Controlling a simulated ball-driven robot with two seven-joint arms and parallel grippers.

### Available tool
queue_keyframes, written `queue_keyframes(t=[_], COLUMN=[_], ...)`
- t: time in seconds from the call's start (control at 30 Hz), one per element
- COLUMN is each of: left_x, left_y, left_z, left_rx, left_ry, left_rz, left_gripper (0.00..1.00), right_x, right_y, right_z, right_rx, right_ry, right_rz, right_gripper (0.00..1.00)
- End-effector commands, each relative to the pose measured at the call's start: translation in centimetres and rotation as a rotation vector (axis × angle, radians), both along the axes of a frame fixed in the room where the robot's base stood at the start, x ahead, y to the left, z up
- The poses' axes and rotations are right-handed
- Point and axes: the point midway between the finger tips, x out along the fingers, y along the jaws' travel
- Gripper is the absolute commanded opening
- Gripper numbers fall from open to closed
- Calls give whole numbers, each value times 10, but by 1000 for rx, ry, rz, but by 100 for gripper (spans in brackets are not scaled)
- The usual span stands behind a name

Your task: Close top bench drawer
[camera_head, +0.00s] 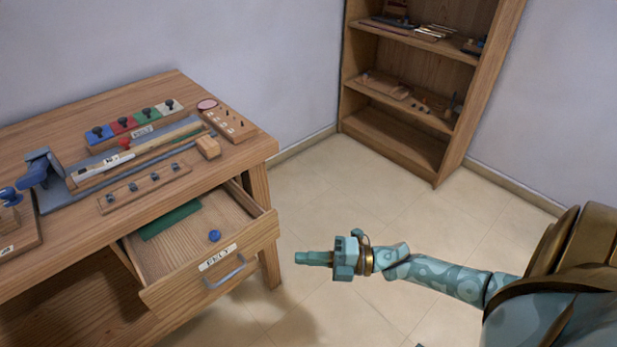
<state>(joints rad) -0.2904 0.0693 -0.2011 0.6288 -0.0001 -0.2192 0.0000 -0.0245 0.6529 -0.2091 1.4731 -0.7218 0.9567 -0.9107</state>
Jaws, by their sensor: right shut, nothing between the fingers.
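The wooden bench (238,165) stands at the left. Its top drawer (184,284) is pulled out and shows its inside. The drawer front has a white label (217,257) and a grey metal handle (225,275). A green flat piece (171,220) and a blue round object (214,236) lie in the drawer. My right gripper (299,258) is shut and empty, to the right of the drawer front and apart from it, pointing left toward the bench. My left gripper is not in view.
The bench top holds a row of coloured blocks with black knobs (123,125), a wooden strip with pegs (146,186) and a blue vise-like tool (40,168). A wooden shelf (394,100) stands at the back right. Tiled floor (335,190) between bench and shelf is clear.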

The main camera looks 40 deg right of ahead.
Motion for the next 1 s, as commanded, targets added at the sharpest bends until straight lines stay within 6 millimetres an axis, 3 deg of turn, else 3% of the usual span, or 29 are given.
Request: queue_keyframes(t=[0.3,0.47,0.6,1.0], left_x=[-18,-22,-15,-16], left_y=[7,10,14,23], left_z=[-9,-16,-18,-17], left_rx=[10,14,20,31], left_ry=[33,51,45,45], left_rz=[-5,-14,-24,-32], left_gripper=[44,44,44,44], right_x=[47,71,82,85], right_y=[50,48,49,48], right_z=[-2,-3,-2,-1], right_rx=[3,1,2,2], right_ry=[0,3,4,4], right_rz=[-1,-3,-2,-3], right_gripper=[0,0,0,0])
